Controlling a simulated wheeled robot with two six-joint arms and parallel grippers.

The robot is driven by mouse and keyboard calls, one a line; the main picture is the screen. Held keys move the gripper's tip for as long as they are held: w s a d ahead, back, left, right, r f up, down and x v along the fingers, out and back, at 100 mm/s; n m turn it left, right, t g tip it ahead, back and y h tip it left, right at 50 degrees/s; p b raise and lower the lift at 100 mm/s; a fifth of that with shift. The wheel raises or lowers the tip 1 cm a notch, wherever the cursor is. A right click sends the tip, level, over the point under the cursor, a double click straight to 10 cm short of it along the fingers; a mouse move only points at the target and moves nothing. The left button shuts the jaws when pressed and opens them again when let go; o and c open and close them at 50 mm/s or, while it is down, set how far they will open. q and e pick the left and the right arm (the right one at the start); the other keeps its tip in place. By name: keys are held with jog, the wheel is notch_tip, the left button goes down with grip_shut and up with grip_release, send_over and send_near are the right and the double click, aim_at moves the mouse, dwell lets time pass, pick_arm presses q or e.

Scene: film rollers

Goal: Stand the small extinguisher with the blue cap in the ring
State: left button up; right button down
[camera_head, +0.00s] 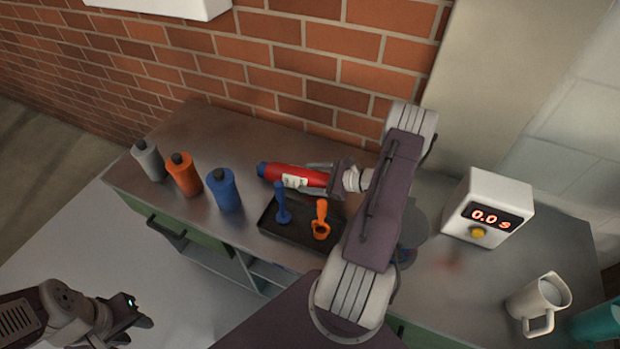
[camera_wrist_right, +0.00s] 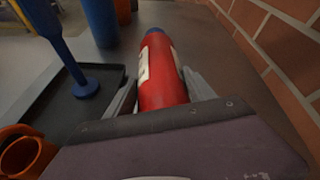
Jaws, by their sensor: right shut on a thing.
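The small red extinguisher (camera_head: 283,173) with a white label lies on its side in the head view, its blue cap (camera_head: 263,169) pointing left. My right gripper (camera_head: 318,179) is shut around its other end. In the right wrist view the extinguisher (camera_wrist_right: 163,85) sits between the two fingers, its blue cap (camera_wrist_right: 155,31) at the far end. I cannot tell whether it touches the bench. My left gripper (camera_head: 138,312) hangs away from the bench at lower left; its finger gap is unclear. I cannot make out the ring for certain; my right arm covers part of the bench.
A black tray (camera_head: 277,232) holds a blue tool (camera_head: 281,205) and an orange tool (camera_head: 321,222). Grey (camera_head: 149,162), orange (camera_head: 185,178) and blue (camera_head: 225,193) bottles stand left. A timer (camera_head: 487,207) and a white jug (camera_head: 540,298) stand right. A brick wall (camera_head: 270,60) is behind.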

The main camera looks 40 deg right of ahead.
jog(key=shift+f, duration=0.1)
jog(key=shift+c, duration=1.6)
grip_release()
jog(key=shift+s+r, duration=0.15)
jog(key=shift+r, duration=0.1)
jog(key=v, duration=1.1)
jog(key=shift+s+d+b, duration=0.15)
jog(key=shift+s+b, duration=0.15)
jog(key=shift+s, duration=0.05)
